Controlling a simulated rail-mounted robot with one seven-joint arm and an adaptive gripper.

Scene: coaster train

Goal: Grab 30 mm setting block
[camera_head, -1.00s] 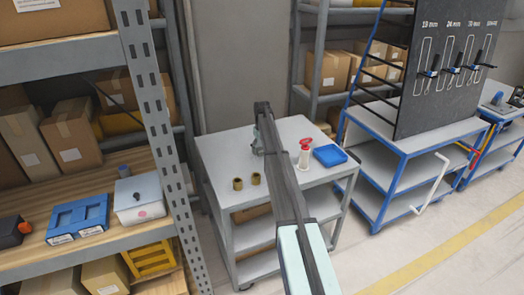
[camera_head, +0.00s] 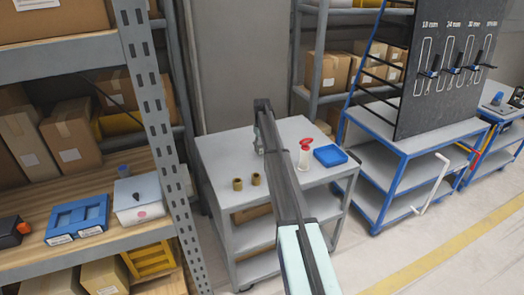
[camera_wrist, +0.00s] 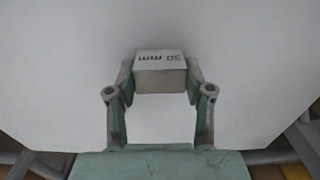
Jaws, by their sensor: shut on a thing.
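The 30 mm setting block (camera_wrist: 163,77) is a small pale grey block with dark "30 mm" lettering, upside down in the wrist view. My gripper (camera_wrist: 160,80) has its two fingers on the block's left and right sides and is shut on it. In the wrist view, the plain grey cart top lies behind the block; I cannot tell whether the block touches it. In the head view, my gripper (camera_head: 260,145) is over the left part of the grey cart top (camera_head: 218,148), mostly hidden by my arm. The block cannot be made out there.
Two brass-coloured cylinders (camera_head: 247,182) stand near the cart's front left. A red-and-white bottle (camera_head: 305,155) and a blue tray (camera_head: 330,155) are right of my arm. A shelf post (camera_head: 160,130) rises at left. A blue-framed workbench (camera_head: 410,150) stands at right.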

